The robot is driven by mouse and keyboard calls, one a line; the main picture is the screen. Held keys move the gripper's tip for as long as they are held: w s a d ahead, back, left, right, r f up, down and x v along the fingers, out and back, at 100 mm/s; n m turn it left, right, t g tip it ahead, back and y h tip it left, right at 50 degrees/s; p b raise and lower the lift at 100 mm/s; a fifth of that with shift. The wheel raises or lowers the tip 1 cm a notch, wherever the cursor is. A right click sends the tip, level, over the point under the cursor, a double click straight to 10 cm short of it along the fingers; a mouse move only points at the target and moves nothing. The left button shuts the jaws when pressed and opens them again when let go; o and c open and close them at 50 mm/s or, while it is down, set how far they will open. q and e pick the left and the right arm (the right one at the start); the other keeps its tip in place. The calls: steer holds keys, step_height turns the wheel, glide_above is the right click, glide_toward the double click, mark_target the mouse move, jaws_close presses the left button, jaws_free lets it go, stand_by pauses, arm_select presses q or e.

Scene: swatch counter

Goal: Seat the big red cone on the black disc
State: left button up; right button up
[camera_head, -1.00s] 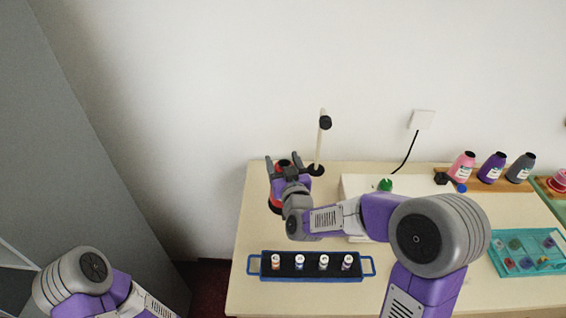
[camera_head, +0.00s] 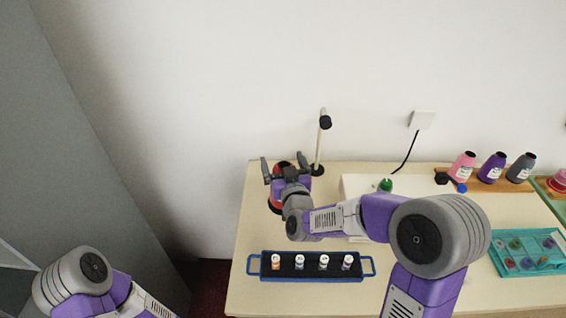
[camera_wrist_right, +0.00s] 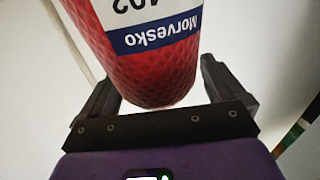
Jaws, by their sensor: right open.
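The big red cone (camera_wrist_right: 150,65), with a white and blue label, stands between the fingers of my right gripper (camera_wrist_right: 160,98) in the right wrist view. There is a gap beside the cone at the right finger. In the head view the cone (camera_head: 275,203) shows in part behind my right gripper (camera_head: 285,170), which is open around it at the table's back left. A dark edge shows low on the cone; my wrist hides most of its foot, so I cannot tell whether it sits on the black disc. My left gripper is out of view.
A thin pale post (camera_head: 319,147) with a black foot stands close right of the gripper. A blue-handled black tray (camera_head: 312,274) with several small vials lies in front. Pink, purple and grey bottles (camera_head: 491,168) and a teal tray (camera_head: 530,264) are at the right.

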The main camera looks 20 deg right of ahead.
steer(key=shift+s, duration=0.15)
steer(key=s, duration=0.7)
steer(key=shift+s+p, duration=0.15)
steer(key=shift+p, duration=0.15)
steer(key=shift+r, duration=0.1)
